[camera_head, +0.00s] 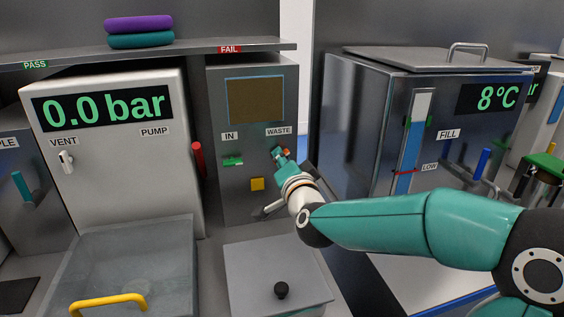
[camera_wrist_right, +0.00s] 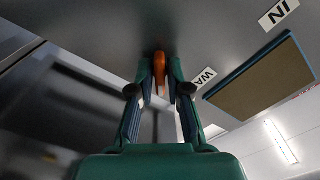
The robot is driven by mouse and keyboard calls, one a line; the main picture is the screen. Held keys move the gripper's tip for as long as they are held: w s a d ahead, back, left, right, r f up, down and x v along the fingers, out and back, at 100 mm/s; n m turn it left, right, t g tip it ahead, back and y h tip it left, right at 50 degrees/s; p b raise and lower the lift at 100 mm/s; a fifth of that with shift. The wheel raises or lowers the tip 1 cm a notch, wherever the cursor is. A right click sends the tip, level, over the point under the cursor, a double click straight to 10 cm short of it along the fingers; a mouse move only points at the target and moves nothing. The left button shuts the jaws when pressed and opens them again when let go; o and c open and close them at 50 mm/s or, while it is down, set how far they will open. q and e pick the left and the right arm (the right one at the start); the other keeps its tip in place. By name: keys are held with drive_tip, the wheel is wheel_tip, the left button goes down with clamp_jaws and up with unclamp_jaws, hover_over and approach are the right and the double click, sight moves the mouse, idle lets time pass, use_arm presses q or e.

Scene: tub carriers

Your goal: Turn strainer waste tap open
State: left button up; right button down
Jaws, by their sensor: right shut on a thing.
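The strainer cabinet (camera_head: 235,205) is a grey unit with a brown window (camera_head: 254,100) and labels IN and WASTE. The waste tap (camera_head: 287,152) has an orange handle just below the WASTE label (camera_head: 278,131); it shows only in part. In the right wrist view the orange handle (camera_wrist_right: 160,66) sits between the fingertips, near the panel. My right gripper (camera_head: 280,158) is shut on this handle; it also shows in the wrist view (camera_wrist_right: 159,85). My fingers hide much of the tap, so its turn angle is unclear. My left gripper is not in view.
A green IN tap (camera_head: 233,161) and a yellow button (camera_head: 257,184) are on the same panel. A red lever (camera_head: 197,160) stands at its left edge. A lidded grey box (camera_head: 265,265) lies below. A steel tank (camera_head: 352,125) stands close on the right.

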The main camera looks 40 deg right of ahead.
drive_tip(key=n, duration=0.3)
drive_tip(key=n+p, duration=0.1)
drive_tip(key=n, duration=0.6)
drive_tip(key=shift+f, duration=0.3)
drive_tip(key=shift+a+n, duration=0.1)
drive_tip(key=shift+n, duration=0.2)
drive_tip(key=c, duration=1.1)
unclamp_jaws()
drive_tip(key=shift+r, duration=0.1)
drive_tip(key=shift+r, duration=0.1)
drive_tip(key=shift+v, duration=3.7)
